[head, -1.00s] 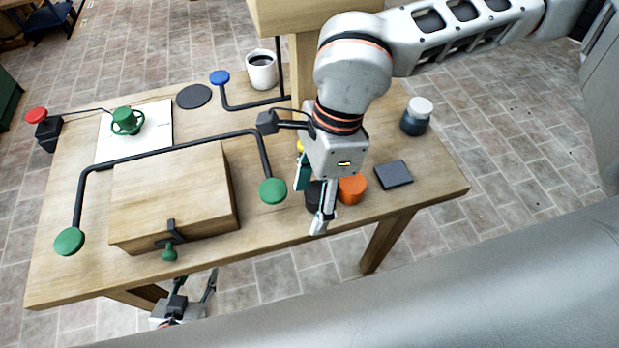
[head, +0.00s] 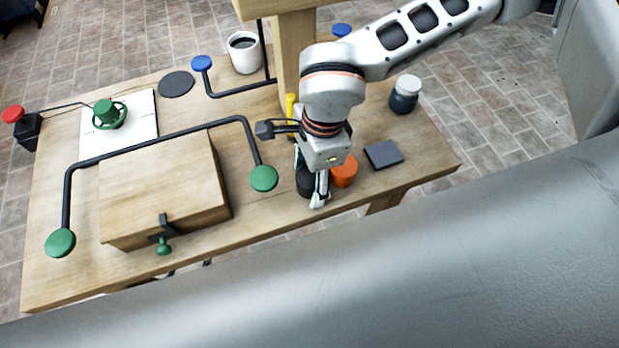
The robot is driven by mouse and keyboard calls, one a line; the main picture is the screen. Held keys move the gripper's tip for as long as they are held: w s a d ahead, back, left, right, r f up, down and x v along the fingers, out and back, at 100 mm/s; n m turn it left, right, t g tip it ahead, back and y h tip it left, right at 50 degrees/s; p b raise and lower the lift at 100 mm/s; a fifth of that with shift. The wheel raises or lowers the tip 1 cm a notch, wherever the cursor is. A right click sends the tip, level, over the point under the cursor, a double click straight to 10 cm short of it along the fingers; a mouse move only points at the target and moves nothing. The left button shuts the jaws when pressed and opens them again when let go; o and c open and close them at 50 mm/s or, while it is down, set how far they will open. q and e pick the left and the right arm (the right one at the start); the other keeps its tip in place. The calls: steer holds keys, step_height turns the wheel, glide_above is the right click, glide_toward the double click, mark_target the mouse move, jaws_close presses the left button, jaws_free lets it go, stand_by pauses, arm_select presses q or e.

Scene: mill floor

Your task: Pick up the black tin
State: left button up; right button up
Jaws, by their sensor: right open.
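The black tin (head: 304,187) is a small dark round thing near the front edge of the table, partly hidden by my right gripper. My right gripper (head: 309,188) points down over it, open, with one finger on the near side of the tin and the other, greenish one behind it. I cannot tell whether the fingers touch the tin. Only small dark tips that look like my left gripper (head: 190,267) show below the table's front edge; the rest is hidden by my own body.
An orange tin (head: 344,172) stands close to the right of the black tin. A dark square pad (head: 383,154) and a dark jar with a white lid (head: 405,94) are further right. A wooden box (head: 165,190) under a black bar with green knobs (head: 263,178) stands left. A yellow object (head: 291,104) is behind.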

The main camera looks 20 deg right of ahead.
mark_target(310, 176)
steer(key=c, duration=1.3)
step_height(310, 176, up, 20)
steer(key=shift+r, duration=0.1)
